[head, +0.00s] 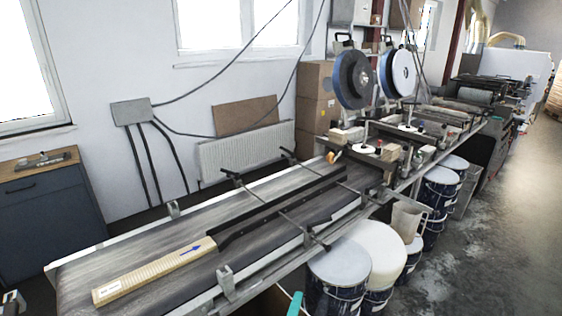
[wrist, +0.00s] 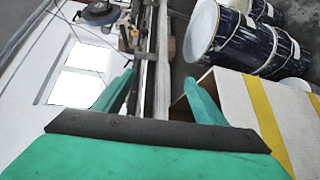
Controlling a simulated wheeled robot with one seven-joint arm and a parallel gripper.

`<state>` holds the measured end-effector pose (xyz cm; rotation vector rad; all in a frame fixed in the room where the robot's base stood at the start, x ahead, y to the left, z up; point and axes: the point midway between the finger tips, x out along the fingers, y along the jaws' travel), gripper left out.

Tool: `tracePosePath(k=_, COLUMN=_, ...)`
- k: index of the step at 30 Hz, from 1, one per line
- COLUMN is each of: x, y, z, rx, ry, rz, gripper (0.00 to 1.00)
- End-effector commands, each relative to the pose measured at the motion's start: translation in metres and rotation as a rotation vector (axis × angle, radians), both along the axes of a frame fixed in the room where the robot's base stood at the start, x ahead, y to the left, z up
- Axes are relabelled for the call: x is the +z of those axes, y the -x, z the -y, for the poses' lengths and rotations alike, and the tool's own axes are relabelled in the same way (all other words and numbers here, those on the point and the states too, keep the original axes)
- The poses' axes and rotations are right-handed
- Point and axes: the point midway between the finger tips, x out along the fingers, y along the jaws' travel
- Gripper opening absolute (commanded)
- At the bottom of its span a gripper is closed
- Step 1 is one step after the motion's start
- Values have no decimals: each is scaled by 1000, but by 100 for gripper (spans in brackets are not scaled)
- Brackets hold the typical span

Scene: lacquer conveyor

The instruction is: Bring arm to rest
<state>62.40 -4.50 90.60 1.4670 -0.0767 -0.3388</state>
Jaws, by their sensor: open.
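My gripper (wrist: 159,76) shows in the wrist view with its two green fingers spread wide apart. Nothing is between the fingers, so it is empty. In the head view only a small teal piece (head: 295,304), which looks like part of my gripper, shows at the bottom edge, in front of the conveyor's near side. The rest of my arm is out of the head view. A light wooden plank (head: 155,272) with a blue arrow and a white label lies on the conveyor belt (head: 110,262), apart from the gripper.
Paint drums (head: 335,275) stand along the conveyor's near side; drums (wrist: 222,32) also show in the wrist view. There, a pale box with yellow stripes (wrist: 238,100) is close to the right finger. A dark cabinet (head: 50,215) stands at left. Open floor (head: 490,230) lies at right.

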Motion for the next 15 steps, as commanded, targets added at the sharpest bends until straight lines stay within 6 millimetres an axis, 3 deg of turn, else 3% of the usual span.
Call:
tracePosePath(k=7, x=-44, y=71, z=12, rx=87, ry=-199, rz=18, gripper=65)
tracePosePath(k=15, x=-78, y=163, z=7, rx=138, ry=-515, rz=11, gripper=65)
